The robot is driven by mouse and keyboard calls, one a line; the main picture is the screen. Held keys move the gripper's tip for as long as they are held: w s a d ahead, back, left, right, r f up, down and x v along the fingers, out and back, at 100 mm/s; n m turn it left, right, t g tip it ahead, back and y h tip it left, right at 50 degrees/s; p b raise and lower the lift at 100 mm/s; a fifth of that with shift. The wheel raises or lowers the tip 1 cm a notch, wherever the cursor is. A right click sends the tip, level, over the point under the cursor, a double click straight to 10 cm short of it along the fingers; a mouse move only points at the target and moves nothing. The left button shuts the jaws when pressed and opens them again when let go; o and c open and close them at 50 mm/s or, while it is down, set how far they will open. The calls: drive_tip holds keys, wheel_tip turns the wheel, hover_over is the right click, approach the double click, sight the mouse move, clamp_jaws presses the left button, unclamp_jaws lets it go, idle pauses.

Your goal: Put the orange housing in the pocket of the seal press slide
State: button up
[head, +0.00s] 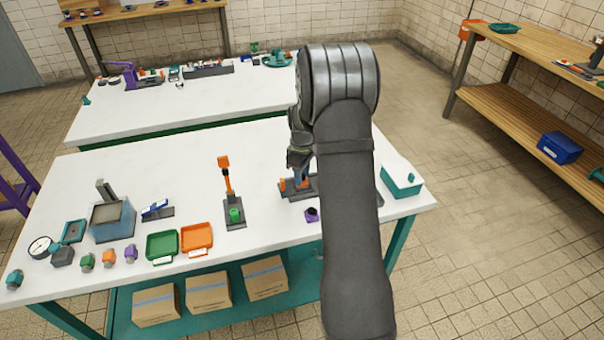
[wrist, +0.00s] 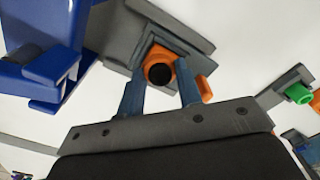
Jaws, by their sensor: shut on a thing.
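The orange housing, with a dark round bore, is between my gripper's two fingers in the wrist view (wrist: 181,57). My gripper (wrist: 162,76) is shut on it. Behind the housing is a grey plate (wrist: 199,39), apparently part of the seal press slide; I cannot tell whether the housing touches it or sits in the pocket. A second orange piece (wrist: 206,90) shows beside the right finger. In the head view my gripper (head: 301,180) is low over the dark grey press base (head: 296,194), with orange pieces close by. My arm hides much of the press.
Blue blocky parts (wrist: 62,68) stand close on the left in the wrist view. A fixture with a green cup (head: 236,215) and an orange lever stands left of the press. A purple piece (head: 312,215) lies in front; a teal-and-white box (head: 402,182) is to the right. Green and orange trays (head: 197,238) are farther left.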

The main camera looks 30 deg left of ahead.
drive_tip(key=o, duration=1.1)
drive_tip(key=shift+c, duration=0.2)
wheel_tip(320, 180, up, 12)
drive_tip(key=shift+r, duration=0.15)
wheel_tip(320, 180, down, 12)
drive_tip(key=shift+f, duration=0.1)
drive_tip(key=shift+r, duration=1.85)
